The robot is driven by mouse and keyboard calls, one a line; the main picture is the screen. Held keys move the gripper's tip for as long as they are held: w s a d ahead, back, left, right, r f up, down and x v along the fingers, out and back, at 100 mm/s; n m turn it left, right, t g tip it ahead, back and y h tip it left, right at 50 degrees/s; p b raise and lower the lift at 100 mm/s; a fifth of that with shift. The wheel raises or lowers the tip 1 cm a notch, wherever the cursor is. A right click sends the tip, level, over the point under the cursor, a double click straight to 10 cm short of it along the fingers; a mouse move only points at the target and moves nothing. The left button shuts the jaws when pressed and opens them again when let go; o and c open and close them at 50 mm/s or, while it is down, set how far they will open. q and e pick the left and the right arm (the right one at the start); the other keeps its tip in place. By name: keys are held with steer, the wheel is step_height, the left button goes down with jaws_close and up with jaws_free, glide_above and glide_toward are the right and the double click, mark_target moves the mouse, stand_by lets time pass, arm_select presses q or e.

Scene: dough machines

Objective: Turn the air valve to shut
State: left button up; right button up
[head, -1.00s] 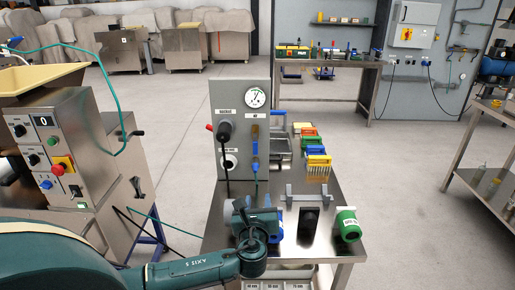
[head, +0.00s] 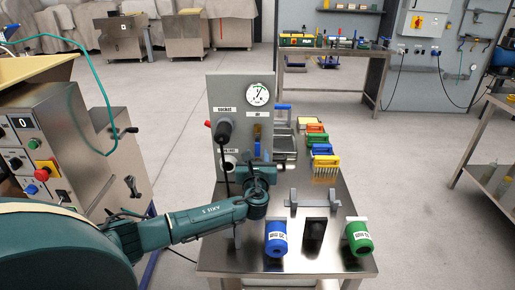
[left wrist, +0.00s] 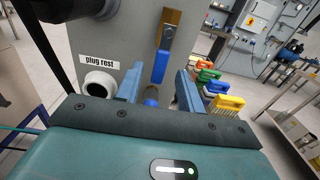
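The air valve shows in the head view (head: 257,146) on the grey upright panel, below the round gauge. In the left wrist view its blue lever (left wrist: 161,67) hangs down from a brass-coloured body. My left gripper (head: 258,172) is just below and in front of the valve, and hides the lever's lower part in the head view. In the left wrist view the fingers (left wrist: 158,78) stand apart, one on each side of the lever's lower end, with gaps on both sides. No contact shows. My right gripper is in neither view.
A black plug with a cable (head: 224,132) sits left of the valve, above a white plug rest (left wrist: 100,83). Coloured brushes (head: 322,150) stand right of the panel. A blue cylinder (head: 276,239) and a green one (head: 359,238) lie at the bench front.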

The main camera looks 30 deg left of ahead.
mark_target(257, 149)
arm_select(q)
steer(key=shift+x, duration=2.35)
steer(key=shift+c, duration=0.5)
jaws_close()
